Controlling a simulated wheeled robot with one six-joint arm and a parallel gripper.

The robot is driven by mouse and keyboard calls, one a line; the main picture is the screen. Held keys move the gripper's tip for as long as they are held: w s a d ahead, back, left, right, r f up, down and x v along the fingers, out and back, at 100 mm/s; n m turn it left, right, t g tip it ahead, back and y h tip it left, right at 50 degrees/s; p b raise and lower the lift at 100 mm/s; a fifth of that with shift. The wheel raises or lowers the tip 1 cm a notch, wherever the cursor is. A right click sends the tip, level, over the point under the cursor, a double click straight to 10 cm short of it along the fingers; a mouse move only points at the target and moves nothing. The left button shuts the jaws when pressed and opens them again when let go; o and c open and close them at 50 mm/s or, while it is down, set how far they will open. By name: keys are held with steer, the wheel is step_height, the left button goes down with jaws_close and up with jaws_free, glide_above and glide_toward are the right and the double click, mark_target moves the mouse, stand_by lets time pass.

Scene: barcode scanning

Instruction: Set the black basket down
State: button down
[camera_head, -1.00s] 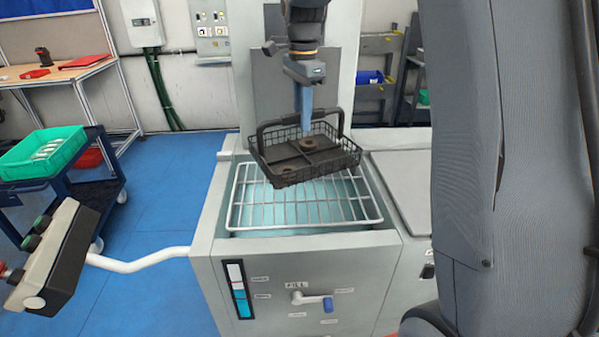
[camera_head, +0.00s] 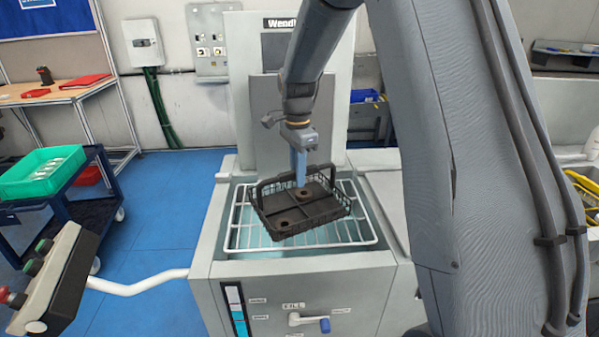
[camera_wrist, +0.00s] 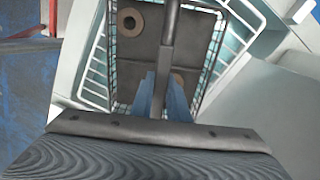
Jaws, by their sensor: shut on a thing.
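The black basket (camera_head: 325,211) hangs at the wire rack (camera_head: 368,226) of the grey machine, with its handle upright. I cannot tell whether its underside touches the rack. Two brown ring-shaped parts lie in it, one near the middle (camera_head: 305,193) and one near the front left (camera_head: 284,223). My gripper (camera_head: 300,182) points down with its blue fingers at the handle. In the wrist view, the fingers (camera_wrist: 160,98) are shut on the handle bar (camera_wrist: 170,30), with the basket floor below.
The machine's front panel (camera_head: 270,290) carries a lever (camera_head: 310,321). A white pipe (camera_head: 140,285) and a control box with buttons (camera_head: 58,275) stand at the left. A cart (camera_head: 65,208) with a green crate (camera_head: 45,185) is farther left.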

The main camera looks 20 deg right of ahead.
steer(key=shift+f, duration=0.15)
steer(key=c, duration=1.7)
jaws_free()
step_height(320, 180, up, 12)
steer(key=b, duration=0.3)
steer(key=s+f+n, duration=0.5)
steer(key=s, duration=0.2)
steer(key=s+f+n, duration=0.5)
steer(key=s+f, duration=0.1)
steer(key=s, duration=0.2)
steer(key=s+f+n+t, duration=0.1)
steer(key=s+f+n, duration=0.4)
steer(key=s, duration=0.3)
steer(key=shift+s+f+n, duration=0.15)
steer(key=shift+f+n, duration=0.25)
steer(key=shift+f, duration=0.05)
